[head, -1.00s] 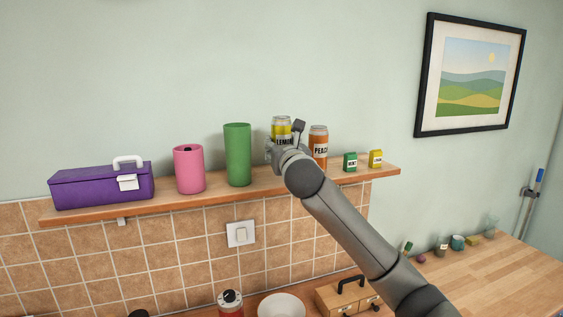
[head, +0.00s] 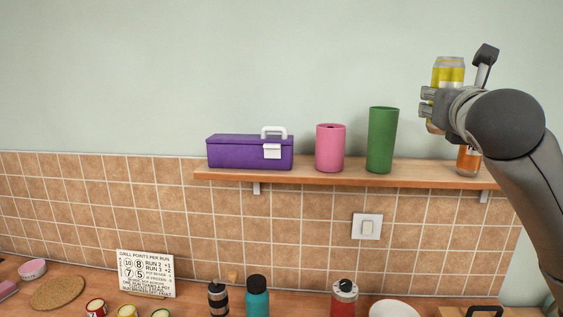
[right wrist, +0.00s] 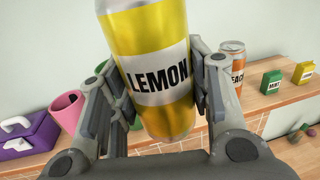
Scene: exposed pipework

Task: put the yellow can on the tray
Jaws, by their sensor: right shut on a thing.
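The yellow can (head: 449,73), labelled LEMON, is in my right gripper (head: 438,104), held up off the shelf near the right end. In the right wrist view the yellow can (right wrist: 150,65) sits slightly tilted between both fingers of the right gripper (right wrist: 163,92), which are shut on it. My right arm and gripper hide part of the can in the head view. The tray is not visible in these frames. My left gripper is not in view.
The wall shelf (head: 300,179) holds a purple toolbox (head: 240,153), a pink canister (head: 330,148), a green cylinder (head: 382,140) and an orange peach can (head: 468,161). Mint and yellow boxes (right wrist: 271,83) show in the wrist view. Below, a counter holds bottles (head: 257,297), a bowl and a sign (head: 146,273).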

